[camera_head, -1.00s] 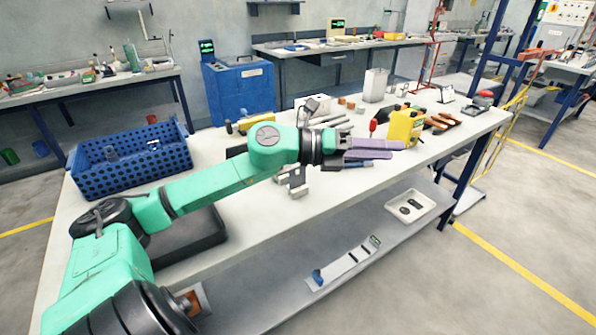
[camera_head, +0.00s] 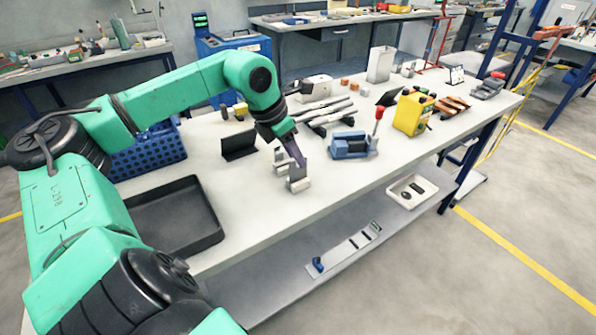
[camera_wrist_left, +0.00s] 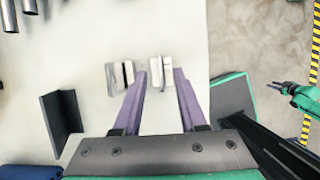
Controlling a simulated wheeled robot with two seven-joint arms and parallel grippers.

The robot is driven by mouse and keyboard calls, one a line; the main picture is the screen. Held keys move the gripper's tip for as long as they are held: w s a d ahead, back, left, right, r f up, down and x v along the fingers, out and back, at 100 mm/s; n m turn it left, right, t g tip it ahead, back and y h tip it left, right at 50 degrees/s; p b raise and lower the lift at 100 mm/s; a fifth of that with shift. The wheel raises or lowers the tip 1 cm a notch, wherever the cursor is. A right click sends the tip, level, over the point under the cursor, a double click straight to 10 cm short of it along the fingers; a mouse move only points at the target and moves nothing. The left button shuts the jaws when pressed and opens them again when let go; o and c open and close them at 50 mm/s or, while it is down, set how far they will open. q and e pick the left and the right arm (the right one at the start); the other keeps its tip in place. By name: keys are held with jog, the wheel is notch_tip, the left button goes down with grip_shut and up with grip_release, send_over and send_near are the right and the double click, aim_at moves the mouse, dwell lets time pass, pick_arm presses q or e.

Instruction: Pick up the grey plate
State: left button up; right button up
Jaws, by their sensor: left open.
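My left gripper (camera_head: 293,153) points down over the front part of the table, with its purple fingers open. Two small grey metal pieces stand close together below it: a front one (camera_head: 298,178) and a rear one (camera_head: 280,160). The left wrist view shows them as a left piece (camera_wrist_left: 119,76) and a right piece (camera_wrist_left: 161,72). The right piece lies between the open fingers (camera_wrist_left: 160,82) in that view; contact cannot be told. Which piece is the grey plate is unclear. A green arm end, seemingly my right gripper (camera_wrist_left: 278,88), shows small at the right.
A dark angled plate (camera_head: 239,146) stands to the left. A black tray (camera_head: 215,232) and a blue crate (camera_head: 140,158) lie further left. A blue clamp with a red knob (camera_head: 350,146) and a yellow box (camera_head: 411,114) are to the right. Metal rods lie behind.

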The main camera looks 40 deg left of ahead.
aim_at(296, 174)
pick_arm(q)
jog(key=shift+p+x, duration=0.65)
jog(key=shift+x, duration=0.5)
jog(key=shift+w+f, duration=0.15)
jog(key=shift+f, duration=0.2)
grip_shut()
jog(key=shift+r, duration=0.1)
